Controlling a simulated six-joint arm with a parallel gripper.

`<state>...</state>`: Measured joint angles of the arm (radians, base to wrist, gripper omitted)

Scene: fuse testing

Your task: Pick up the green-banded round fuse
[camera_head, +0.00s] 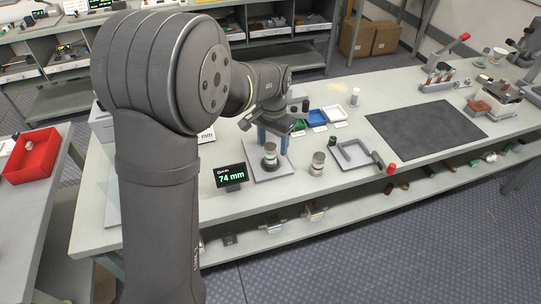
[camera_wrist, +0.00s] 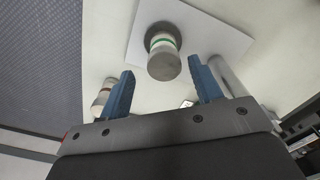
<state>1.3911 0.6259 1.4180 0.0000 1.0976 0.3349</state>
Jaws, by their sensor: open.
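The green-banded round fuse (camera_wrist: 163,52) has grey metal ends and a pale body with a green ring. It stands upright on a pale square plate (camera_wrist: 215,32); in the head view it shows on the plate at the bench front (camera_head: 269,158). My gripper (camera_wrist: 162,68) is open and empty, its two blue fingers apart. In the wrist view the fuse lies beyond the fingertips, between their lines. In the head view my gripper (camera_head: 273,139) hangs just above and behind the fuse, one finger to each side. Contact is not visible.
A second fuse with a reddish band (camera_wrist: 102,97) stands close to the left finger; it also shows in the head view (camera_head: 317,163). A display reading 74 mm (camera_head: 230,176) is left of the plate. Small trays (camera_head: 316,117) lie behind. The dark mat (camera_head: 425,127) is clear.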

